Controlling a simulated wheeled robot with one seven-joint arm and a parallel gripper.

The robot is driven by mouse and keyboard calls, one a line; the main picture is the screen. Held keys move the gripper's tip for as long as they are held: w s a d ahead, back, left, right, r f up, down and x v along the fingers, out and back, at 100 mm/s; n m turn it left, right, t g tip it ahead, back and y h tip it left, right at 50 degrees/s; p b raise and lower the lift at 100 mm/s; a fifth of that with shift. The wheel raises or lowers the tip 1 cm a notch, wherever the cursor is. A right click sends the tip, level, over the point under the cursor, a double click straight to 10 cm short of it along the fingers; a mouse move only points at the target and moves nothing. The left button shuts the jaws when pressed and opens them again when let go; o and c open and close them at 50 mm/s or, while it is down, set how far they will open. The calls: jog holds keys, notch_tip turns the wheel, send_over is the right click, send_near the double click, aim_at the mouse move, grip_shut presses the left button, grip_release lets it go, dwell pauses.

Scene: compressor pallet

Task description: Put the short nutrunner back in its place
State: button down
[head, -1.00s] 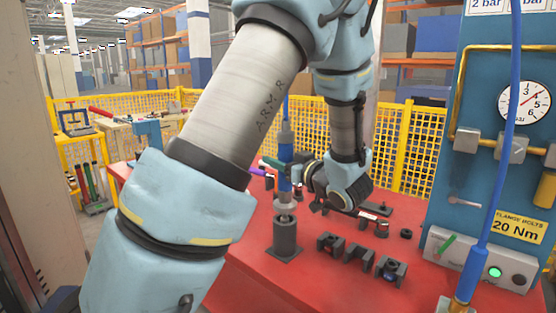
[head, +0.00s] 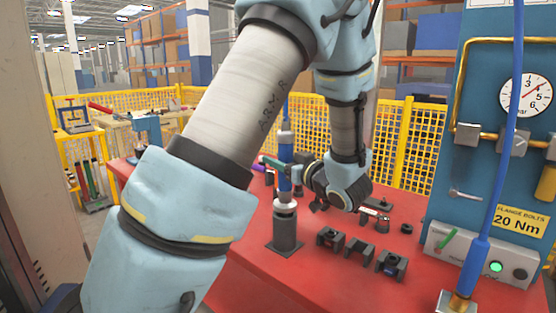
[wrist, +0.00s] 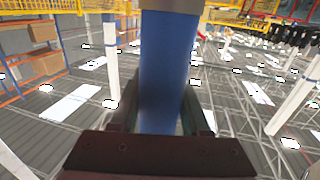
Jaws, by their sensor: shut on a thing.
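The short nutrunner (head: 285,178) is a blue upright tool with a grey upper part and a pale collar at its lower end. My gripper (head: 290,172) is shut on its blue body from the right, with a finger showing green beside it. In the wrist view the blue body of the nutrunner (wrist: 163,75) stands between the fingers of my gripper (wrist: 163,118). A dark round post on a square base, the holder (head: 285,238), stands directly below the tool. The collar is at the holder's top; I cannot tell whether they touch or how deep the tip sits.
The red table (head: 330,290) carries several dark blocks (head: 358,249) right of the holder. A blue panel with a gauge (head: 525,95) stands at the right, with another blue nutrunner (head: 478,258) upright before it. Yellow fencing (head: 415,150) runs behind.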

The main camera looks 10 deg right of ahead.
jog(key=shift+f+b, duration=0.55)
jog(key=shift+f, duration=0.25)
jog(key=c, duration=0.7)
grip_release()
jog(key=o, duration=0.4)
jog(key=shift+f, duration=0.1)
jog(key=b+v, duration=0.2)
jog(key=v, duration=0.9)
